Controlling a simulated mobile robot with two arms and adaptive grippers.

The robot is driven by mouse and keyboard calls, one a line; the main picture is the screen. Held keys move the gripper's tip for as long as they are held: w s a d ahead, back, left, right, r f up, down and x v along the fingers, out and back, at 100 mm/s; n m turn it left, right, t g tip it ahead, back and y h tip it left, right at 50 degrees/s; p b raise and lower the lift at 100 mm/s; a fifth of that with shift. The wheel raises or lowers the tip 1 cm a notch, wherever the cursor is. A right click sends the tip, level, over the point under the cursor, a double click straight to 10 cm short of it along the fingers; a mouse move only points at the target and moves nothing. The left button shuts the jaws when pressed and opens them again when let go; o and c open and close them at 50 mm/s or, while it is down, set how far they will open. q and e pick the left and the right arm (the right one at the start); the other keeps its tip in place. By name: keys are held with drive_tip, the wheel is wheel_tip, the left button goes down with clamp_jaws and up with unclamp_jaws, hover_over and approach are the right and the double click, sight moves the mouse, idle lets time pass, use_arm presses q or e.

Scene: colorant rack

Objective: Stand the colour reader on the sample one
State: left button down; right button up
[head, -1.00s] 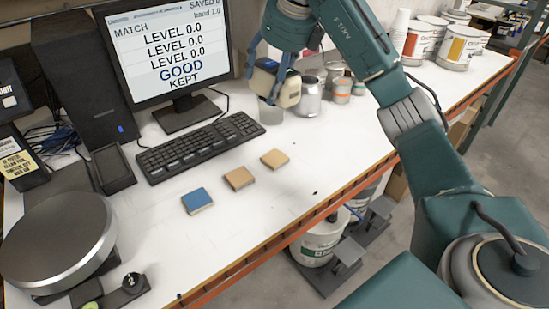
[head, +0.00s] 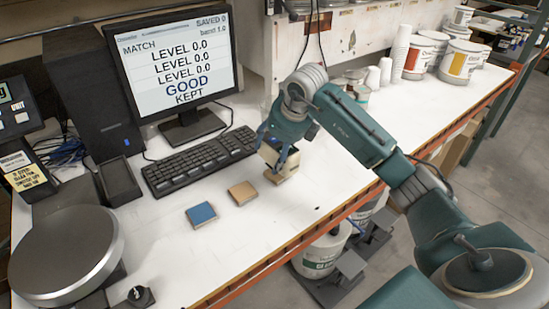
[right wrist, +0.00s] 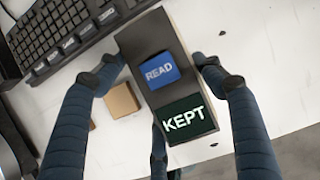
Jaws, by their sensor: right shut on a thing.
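My right gripper (head: 279,152) is shut on the colour reader (head: 284,168), a cream and dark boxy device. In the right wrist view the reader (right wrist: 143,45) shows a blue READ button and a dark screen saying KEPT, with fingers on both sides. The reader is low over the right end of the row of samples; the tan sample there is mostly hidden, and I cannot tell whether they touch. A middle tan sample (head: 242,193) and a blue sample (head: 201,214) lie uncovered to its left. My left gripper is out of view.
The keyboard (head: 195,165) lies just behind the samples. A monitor (head: 178,70) reads GOOD and KEPT. A round silver turntable (head: 62,245) stands at left front. Cups and paint tins (head: 455,60) are at the back right. The bench's orange front edge (head: 290,240) is close.

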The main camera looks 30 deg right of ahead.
drive_tip(key=shift+f, duration=1.3)
drive_tip(key=o, duration=1.8)
drive_tip(key=shift+f, duration=0.1)
drive_tip(key=shift+c, duration=0.2)
drive_tip(key=shift+s, duration=0.1)
drive_tip(key=b+v, duration=0.1)
drive_tip(key=v, duration=1.1)
drive_tip(key=shift+b, duration=0.4)
